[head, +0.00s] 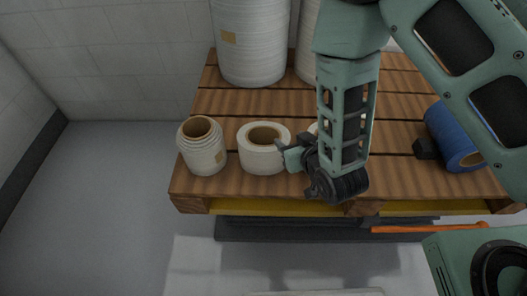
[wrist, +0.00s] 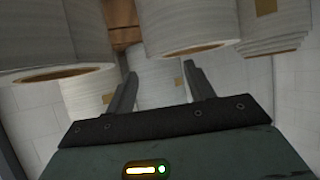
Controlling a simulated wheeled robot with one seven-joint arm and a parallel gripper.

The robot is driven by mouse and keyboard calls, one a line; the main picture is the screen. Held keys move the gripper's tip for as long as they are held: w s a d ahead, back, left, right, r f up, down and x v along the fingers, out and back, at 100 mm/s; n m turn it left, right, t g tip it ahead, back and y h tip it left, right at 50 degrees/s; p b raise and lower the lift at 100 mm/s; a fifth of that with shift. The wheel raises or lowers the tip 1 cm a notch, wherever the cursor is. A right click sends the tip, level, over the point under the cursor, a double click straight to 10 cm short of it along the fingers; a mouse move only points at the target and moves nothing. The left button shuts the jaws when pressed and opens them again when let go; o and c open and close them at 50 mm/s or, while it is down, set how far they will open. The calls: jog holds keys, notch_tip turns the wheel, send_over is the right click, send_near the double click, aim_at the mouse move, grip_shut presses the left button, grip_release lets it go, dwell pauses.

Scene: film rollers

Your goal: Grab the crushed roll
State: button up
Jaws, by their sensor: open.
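Small white rolls stand along the front of a wooden pallet (head: 230,105). The middle one (head: 262,135) has a wide, oval-looking core and may be the crushed roll, though I cannot be sure. A narrower white roll (head: 205,158) stands to its left. Another pale roll is mostly hidden behind my arm. My gripper (head: 290,153) is at the right side of the middle roll; whether they touch is unclear. In the wrist view my gripper (wrist: 160,68) has its fingers apart, with a labelled white roll (wrist: 157,92) visible beyond them.
Large white rolls (head: 250,45) stand at the back of the pallet. A blue roll (head: 452,140) lies at the right beside a small black block (head: 424,149). Several white rolls crowd the wrist view, one large at its left (wrist: 35,40). Floor left of the pallet is clear.

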aim_at(282, 133)
jog(key=x, duration=0.6)
jog(key=shift+w+f, duration=0.1)
jog(key=shift+w, duration=0.15)
